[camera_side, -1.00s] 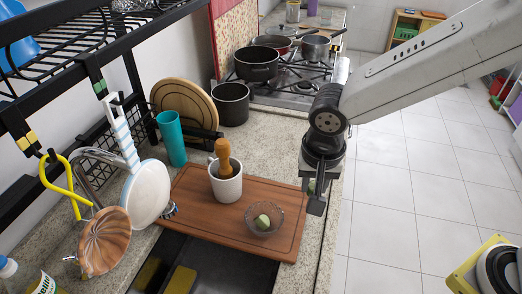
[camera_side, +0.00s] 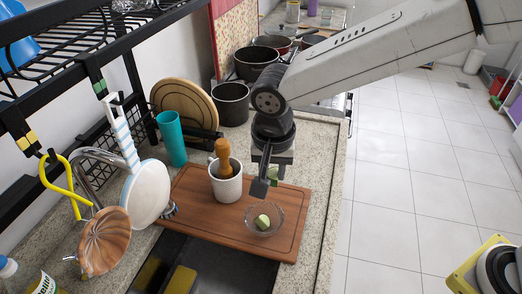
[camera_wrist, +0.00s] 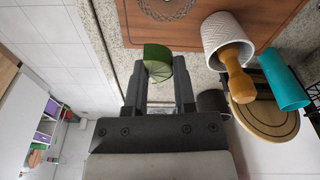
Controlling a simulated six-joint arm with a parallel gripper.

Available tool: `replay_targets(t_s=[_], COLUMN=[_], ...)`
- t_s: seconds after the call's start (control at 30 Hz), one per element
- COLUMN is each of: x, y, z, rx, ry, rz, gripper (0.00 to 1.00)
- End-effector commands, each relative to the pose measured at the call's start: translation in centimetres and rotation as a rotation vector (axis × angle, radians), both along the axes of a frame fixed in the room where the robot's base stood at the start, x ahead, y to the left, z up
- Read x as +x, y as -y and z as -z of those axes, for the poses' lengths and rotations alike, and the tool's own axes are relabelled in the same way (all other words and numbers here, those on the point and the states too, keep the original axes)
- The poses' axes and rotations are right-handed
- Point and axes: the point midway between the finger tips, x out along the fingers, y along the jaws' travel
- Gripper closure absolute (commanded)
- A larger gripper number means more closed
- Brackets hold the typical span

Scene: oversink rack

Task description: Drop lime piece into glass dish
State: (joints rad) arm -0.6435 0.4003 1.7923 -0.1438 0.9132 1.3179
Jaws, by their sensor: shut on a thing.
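My gripper (camera_side: 266,187) is shut on a green lime piece (camera_wrist: 158,58), which shows between the fingertips in the wrist view. In the side view a bit of the held lime (camera_side: 276,174) shows behind a finger. The gripper hangs above the far part of the wooden board. The clear glass dish (camera_side: 250,227) sits on the board, nearer the camera than the gripper, and another green lime piece (camera_side: 263,221) lies in it. In the wrist view only part of the dish (camera_wrist: 167,14) shows at the top edge.
A white cup (camera_side: 226,190) holding a wooden pestle (camera_side: 223,157) stands on the cutting board (camera_side: 200,225), left of the dish. A teal tumbler (camera_side: 171,139) and a round wooden board (camera_side: 190,105) stand behind it. The dark sink (camera_side: 222,268) lies in front.

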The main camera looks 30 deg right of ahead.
Motion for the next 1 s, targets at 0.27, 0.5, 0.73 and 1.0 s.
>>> replay_targets(t_s=[0.27, 0.5, 0.73, 1.0], x=[0.0, 0.0, 0.0, 0.0], y=[0.0, 0.1, 0.0, 0.0], z=[1.8, 4.0, 5.4, 5.8], rx=[-0.002, -0.002, -0.001, 0.000], ry=[-0.001, 0.000, 0.001, 0.002], rz=[0.000, -0.001, 0.000, 0.001], gripper=[1.00, 1.00, 1.00, 1.00])
